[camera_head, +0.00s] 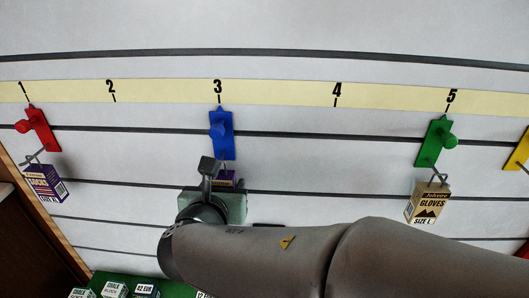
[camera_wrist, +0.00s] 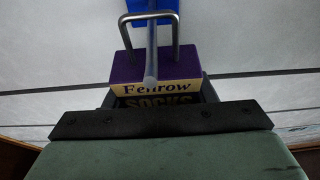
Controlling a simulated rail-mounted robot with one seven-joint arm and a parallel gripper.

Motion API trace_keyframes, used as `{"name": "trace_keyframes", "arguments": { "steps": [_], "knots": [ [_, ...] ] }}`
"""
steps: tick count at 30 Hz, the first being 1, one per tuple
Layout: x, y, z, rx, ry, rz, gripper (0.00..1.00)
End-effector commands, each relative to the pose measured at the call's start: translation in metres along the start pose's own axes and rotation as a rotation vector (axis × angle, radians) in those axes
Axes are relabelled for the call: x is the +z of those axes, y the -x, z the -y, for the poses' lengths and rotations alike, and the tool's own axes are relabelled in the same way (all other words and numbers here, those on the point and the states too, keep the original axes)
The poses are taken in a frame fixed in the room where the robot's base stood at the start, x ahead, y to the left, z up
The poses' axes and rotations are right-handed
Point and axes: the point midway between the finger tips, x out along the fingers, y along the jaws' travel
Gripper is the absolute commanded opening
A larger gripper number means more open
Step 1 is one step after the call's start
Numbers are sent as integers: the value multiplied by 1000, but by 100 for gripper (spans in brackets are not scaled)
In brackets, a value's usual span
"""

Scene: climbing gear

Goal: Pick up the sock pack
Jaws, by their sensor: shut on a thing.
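A purple and cream sock pack reading "Fenrow SOCKS" (camera_wrist: 155,72) is between the fingers of my gripper (camera_wrist: 157,97) in the wrist view. My gripper is shut on it. In the head view only a small purple part of this pack (camera_head: 227,177) shows, just below the blue hook plate (camera_head: 221,143) under number 3. My gripper (camera_head: 221,192) hides the rest. A grey wire loop (camera_wrist: 174,34) and a rod stand over the pack's top. I cannot tell whether the pack still hangs on the hook.
Another sock pack (camera_head: 45,183) hangs from a red hook plate (camera_head: 43,130) at the left. A gloves box (camera_head: 427,203) hangs from a green hook plate (camera_head: 435,142) at the right. Chalk boxes (camera_head: 113,290) stand at the bottom left.

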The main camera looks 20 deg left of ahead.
Motion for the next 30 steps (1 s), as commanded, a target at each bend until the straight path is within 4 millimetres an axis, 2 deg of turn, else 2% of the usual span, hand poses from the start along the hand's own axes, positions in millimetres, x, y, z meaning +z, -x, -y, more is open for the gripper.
{"name": "trace_keyframes", "arguments": {
  "steps": [1,8,18,21,25,30],
  "knots": [
    [8,5,0,1,0,1,27],
    [-11,46,-1,3,0,1,27],
    [-41,127,-1,4,1,1,27],
    [-48,146,0,3,2,1,27],
    [-54,161,-1,3,0,1,27],
    [-58,170,0,0,-1,1,27]
  ]
}}
